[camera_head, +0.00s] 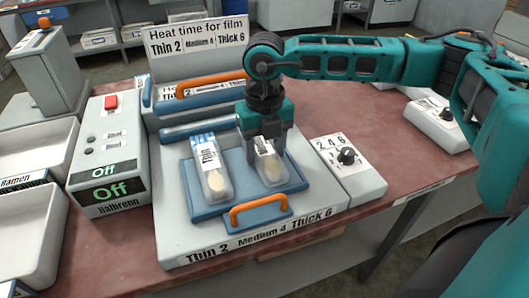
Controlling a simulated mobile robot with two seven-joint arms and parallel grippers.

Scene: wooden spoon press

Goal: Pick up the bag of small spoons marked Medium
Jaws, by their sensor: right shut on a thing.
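My right gripper (266,148) comes down from above onto the right-hand bag of spoons (272,170) and is shut on its upper part. This bag is clear with a pale round spoon end at its near side. Its label is partly covered by the fingers and I cannot read it. A second bag, marked Thin (213,178), lies just to the left. Both bags are over the blue plate (236,190) of the press. I cannot tell whether the held bag is touching the plate. My left gripper is not in view.
The press has an orange front handle (258,208) and a raised lid with an orange handle (210,82) behind. A sign (197,35) stands at the back. A dial box (345,165) is to the right, a switch box reading Off (108,170) to the left. White trays (30,235) are far left.

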